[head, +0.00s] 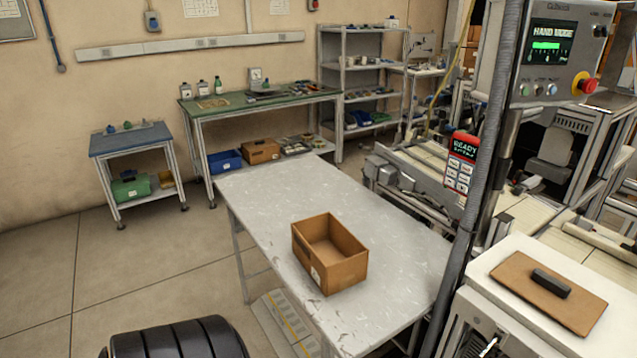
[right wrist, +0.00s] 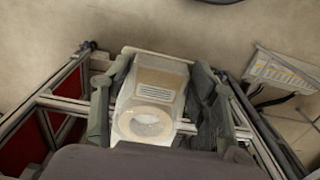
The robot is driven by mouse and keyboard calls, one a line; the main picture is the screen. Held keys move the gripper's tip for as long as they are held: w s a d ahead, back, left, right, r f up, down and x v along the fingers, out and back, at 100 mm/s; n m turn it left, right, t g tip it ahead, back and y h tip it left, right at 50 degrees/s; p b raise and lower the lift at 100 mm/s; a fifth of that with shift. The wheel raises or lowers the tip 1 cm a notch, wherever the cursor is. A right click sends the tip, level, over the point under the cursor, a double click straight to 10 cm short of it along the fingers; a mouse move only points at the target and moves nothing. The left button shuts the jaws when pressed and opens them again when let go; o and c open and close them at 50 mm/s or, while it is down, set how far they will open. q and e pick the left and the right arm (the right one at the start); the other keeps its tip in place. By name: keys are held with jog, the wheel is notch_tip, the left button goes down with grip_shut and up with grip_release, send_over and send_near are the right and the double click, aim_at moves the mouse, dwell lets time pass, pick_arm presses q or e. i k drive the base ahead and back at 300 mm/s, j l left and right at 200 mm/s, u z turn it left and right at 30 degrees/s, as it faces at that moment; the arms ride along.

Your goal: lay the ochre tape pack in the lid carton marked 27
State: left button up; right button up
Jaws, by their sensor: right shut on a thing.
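A brown open-topped carton (head: 345,272) stands on the grey table in the head view. It looks empty, with a small white label on its near left side whose number is too small to read. In the right wrist view my right gripper (right wrist: 152,104) is shut on a pale beige tape pack (right wrist: 158,84), one finger on each side. The pack shows a lined label and a round ring; its ochre colour is faint here. Neither gripper shows in the head view, and my left gripper is in no view.
The grey table (head: 275,205) is clear around the carton. A dark grey post (head: 485,150) with a control box rises at the table's right. A white cabinet (head: 500,262) with a brown board stands at right. A framed structure (right wrist: 60,105) lies beneath the right gripper.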

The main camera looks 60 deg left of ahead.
aim_at(328, 264)
jog(key=k+j, duration=0.1)
jog(key=j, duration=0.4)
jog(key=k+j, duration=0.1)
jog(key=j, duration=0.35)
jog(key=k+j, duration=0.1)
jog(key=j, duration=0.4)
jog(key=k+j, duration=0.1)
jog(key=j, duration=0.4)
jog(key=k+j, duration=0.1)
jog(key=j, duration=0.4)
